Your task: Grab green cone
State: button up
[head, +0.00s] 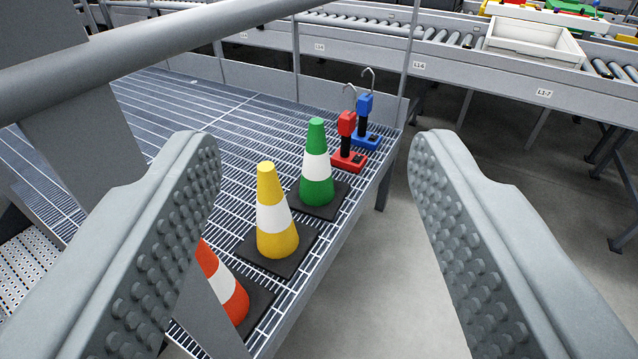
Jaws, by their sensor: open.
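The green cone (316,165) has a white band and a black square base. It stands upright on the grated catwalk (150,135), close to its right edge. A yellow cone (271,215) with a white band stands nearer to me, just left of it. A red-orange cone (224,285) is nearer still, partly hidden by a grey post and my left finger. My gripper (318,165) is open and empty. Its two studded fingers frame the green and yellow cones in the picture, and the cones appear beyond the fingertips.
Behind the green cone stand a red hook-topped device (347,143) and a blue one (365,125). A grey railing (160,45) crosses the upper left. A roller conveyor (450,60) with a white tray (535,42) runs along the back. Open floor (400,255) lies right of the catwalk.

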aim_at(315, 194)
jog(key=j, duration=0.9)
jog(key=i+j, duration=0.15)
jog(key=j, duration=0.8)
jog(key=i+j, duration=0.35)
jog(key=i, duration=0.25)
jog(key=j+u, duration=0.05)
